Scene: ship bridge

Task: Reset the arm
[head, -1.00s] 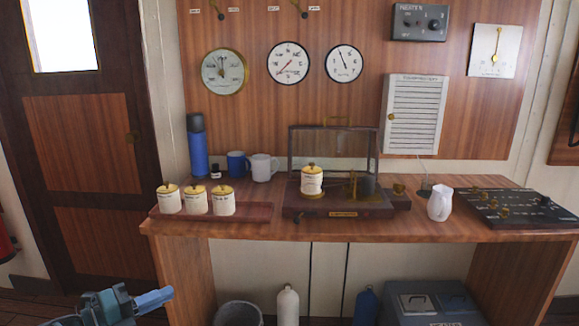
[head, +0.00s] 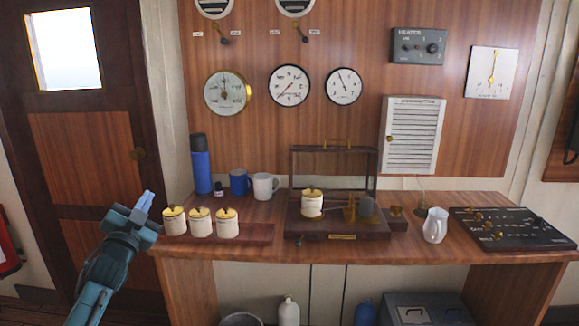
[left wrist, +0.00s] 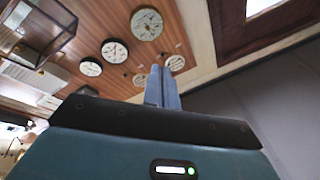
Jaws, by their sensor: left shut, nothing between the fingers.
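My left gripper (head: 146,200) is raised at the left of the head view, in front of the door and just left of the wooden jar rack. Its blue fingers are together and empty, pointing up. In the left wrist view the shut fingers (left wrist: 162,88) point toward the wall gauges. My left arm (head: 100,280) comes up from the lower left. My right gripper is in neither view.
The desk (head: 400,248) holds a jar rack (head: 250,235) with three lidded jars, a glass-cased balance (head: 335,228) with a jar inside, mugs, a blue flask (head: 201,165), a white jug (head: 435,225) and a black panel (head: 515,230). A door (head: 80,150) stands left.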

